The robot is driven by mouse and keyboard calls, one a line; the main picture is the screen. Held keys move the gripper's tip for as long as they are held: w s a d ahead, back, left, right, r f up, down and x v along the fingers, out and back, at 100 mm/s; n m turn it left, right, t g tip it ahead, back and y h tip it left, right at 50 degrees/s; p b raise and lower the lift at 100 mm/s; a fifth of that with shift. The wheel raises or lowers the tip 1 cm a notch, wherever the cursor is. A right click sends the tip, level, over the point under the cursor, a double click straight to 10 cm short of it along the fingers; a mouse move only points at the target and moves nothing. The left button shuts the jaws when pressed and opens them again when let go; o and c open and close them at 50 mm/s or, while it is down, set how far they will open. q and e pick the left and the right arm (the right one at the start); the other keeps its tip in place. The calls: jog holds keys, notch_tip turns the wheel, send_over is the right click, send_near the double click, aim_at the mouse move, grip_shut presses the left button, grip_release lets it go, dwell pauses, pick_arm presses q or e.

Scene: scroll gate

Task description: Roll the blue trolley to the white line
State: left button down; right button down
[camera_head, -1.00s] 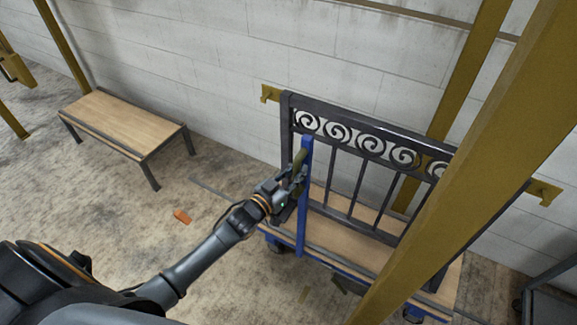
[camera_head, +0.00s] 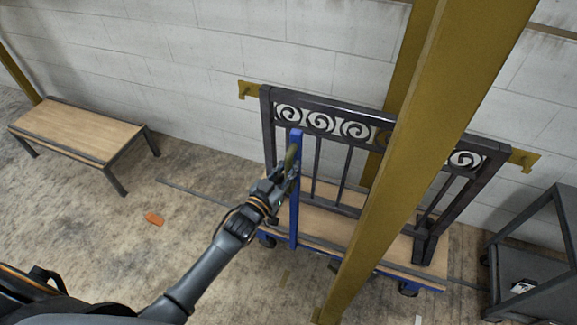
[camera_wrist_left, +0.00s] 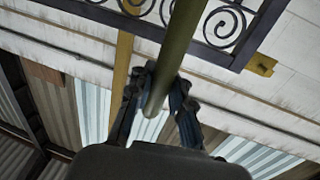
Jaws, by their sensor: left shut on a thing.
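The blue trolley (camera_head: 410,281) has a wooden deck and stands on small wheels near the wall. A blue upright (camera_head: 294,212) rises at its left end, with an olive-green handle bar (camera_head: 291,156) at the top. My left gripper (camera_head: 281,180) is shut on this bar. The left wrist view shows the bar (camera_wrist_left: 177,55) between the fingers (camera_wrist_left: 158,95). A dark scroll gate (camera_head: 341,187) stands upright at the trolley's deck. No clear white line is seen; a small white patch (camera_head: 418,320) shows at the bottom edge. My right gripper is not in view.
A yellow post (camera_head: 425,130) slants in front of the trolley and hides part of it. A wooden bench (camera_head: 78,130) stands left, a dark cart (camera_head: 540,265) right. An orange scrap (camera_head: 154,219) and a thin grey strip (camera_head: 190,190) lie on the open floor left.

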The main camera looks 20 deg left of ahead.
pick_arm(q)
jog(key=shift+s+d+f, duration=0.15)
jog(key=shift+s+f, duration=0.05)
jog(key=shift+f, duration=0.15)
jog(key=c, duration=1.4)
grip_release()
jog(key=shift+o, duration=0.9)
jog(key=shift+s+d+r, duration=0.1)
jog(key=shift+r, duration=0.2)
jog(key=v, duration=1.2)
